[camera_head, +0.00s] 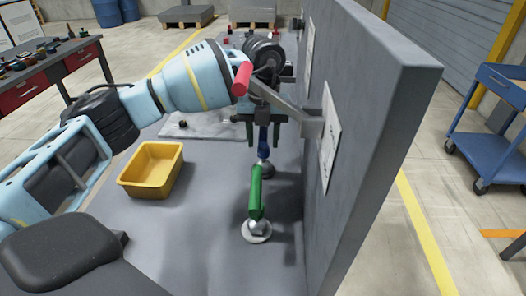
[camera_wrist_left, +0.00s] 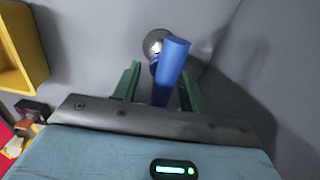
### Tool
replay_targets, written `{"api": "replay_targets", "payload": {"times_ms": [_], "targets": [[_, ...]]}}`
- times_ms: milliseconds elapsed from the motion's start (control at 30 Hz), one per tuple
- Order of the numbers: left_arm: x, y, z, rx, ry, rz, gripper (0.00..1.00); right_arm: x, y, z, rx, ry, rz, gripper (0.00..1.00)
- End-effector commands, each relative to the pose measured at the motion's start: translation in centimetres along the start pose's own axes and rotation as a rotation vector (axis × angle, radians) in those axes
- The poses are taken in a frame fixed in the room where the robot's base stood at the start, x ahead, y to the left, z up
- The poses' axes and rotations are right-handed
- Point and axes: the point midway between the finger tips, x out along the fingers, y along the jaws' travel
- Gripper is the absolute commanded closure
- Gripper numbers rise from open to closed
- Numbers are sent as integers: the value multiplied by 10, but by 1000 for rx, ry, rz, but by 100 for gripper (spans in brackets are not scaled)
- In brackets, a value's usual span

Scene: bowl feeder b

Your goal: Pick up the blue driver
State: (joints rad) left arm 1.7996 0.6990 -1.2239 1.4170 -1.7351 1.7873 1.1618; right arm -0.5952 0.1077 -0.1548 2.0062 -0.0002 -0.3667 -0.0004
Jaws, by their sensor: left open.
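The blue driver (camera_head: 263,150) stands upright on the table beside the grey wall panel, its round metal foot (camera_head: 266,169) on the surface. It also shows in the left wrist view (camera_wrist_left: 170,68), its handle pointing toward the camera between the two green fingers. My left gripper (camera_head: 264,142) is open, with one finger on each side of the blue handle; it also shows in the left wrist view (camera_wrist_left: 161,80). Gaps show beside the handle, and I cannot tell if either finger touches it. My right gripper is not in view.
A green driver (camera_head: 256,192) stands in front of the blue one, on a pale round base. A yellow bin (camera_head: 151,169) sits to the left. The tall grey panel (camera_head: 372,110) closes off the right side. Bare table lies between bin and green driver.

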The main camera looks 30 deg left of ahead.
Motion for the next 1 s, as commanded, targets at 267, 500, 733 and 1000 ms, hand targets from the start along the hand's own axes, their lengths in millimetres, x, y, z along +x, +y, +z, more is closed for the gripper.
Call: {"api": "replay_targets", "payload": {"times_ms": [267, 500, 733, 1000], "targets": [[14, 0, 0, 1, -1, -1, 57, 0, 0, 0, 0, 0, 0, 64], [14, 0, 0, 1, -1, 0, 73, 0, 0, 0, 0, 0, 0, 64], [13, 0, 0, 1, -1, 0, 100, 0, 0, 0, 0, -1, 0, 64], [12, -1, 0, 1, -2, -2, 100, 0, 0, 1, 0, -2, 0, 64]]}}
